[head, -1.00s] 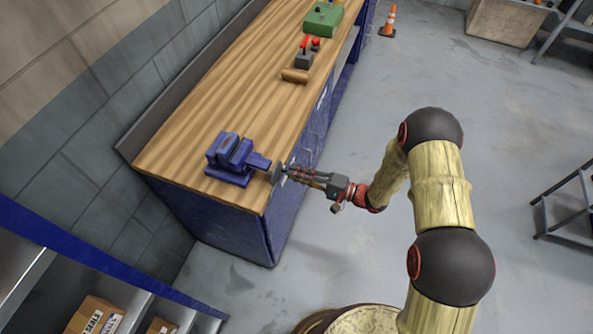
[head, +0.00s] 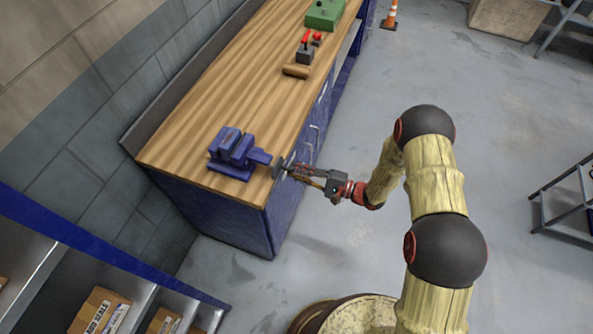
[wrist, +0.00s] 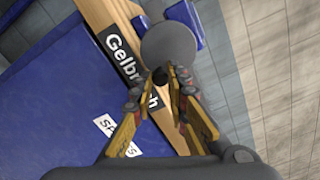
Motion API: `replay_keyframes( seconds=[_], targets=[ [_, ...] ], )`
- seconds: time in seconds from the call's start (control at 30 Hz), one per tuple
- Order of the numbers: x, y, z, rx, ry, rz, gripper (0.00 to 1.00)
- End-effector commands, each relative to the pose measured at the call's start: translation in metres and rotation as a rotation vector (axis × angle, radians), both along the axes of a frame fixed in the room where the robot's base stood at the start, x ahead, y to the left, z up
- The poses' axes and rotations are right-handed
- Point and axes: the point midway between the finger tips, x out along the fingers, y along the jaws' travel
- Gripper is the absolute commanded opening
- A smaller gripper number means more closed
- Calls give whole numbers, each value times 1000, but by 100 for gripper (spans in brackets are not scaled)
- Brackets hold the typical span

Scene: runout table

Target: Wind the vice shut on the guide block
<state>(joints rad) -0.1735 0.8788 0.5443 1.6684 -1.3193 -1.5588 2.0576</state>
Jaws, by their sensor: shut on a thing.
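The blue vice (head: 235,158) stands on the near end of the wooden bench, its screw end toward the front edge. A grey round handwheel (head: 279,168) sits on that end; it also shows in the wrist view (wrist: 168,45). My gripper (head: 289,172) reaches it from the right. In the wrist view my gripper (wrist: 162,75) is shut on the small black knob (wrist: 160,79) of the handwheel. A strip of blue vice shows behind the wheel. I cannot make out a guide block between the jaws.
The wooden bench top (head: 225,100) is mostly clear. A brown cylinder (head: 296,71), a small red-handled box (head: 305,52) and a green box (head: 323,14) lie farther along it. A cone (head: 390,16) stands on the floor. Shelves with cartons (head: 100,312) are at lower left.

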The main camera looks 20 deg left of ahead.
Motion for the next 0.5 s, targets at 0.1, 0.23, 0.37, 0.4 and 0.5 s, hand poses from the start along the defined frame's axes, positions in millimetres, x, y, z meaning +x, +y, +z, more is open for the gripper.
replay_keyframes(
  seconds=[0.1, 0.23, 0.37, 0.4, 0.5],
  targets=[
    [-4, 0, 0, 8, 126, 1, 0],
    [-7, 1, -2, 18, 236, 1, 0],
    [-7, 1, -4, 20, 265, 1, 0],
    [-7, 1, -4, 21, 264, 0, 0],
    [-7, 1, -4, 21, 263, 0, 0]
  ],
)
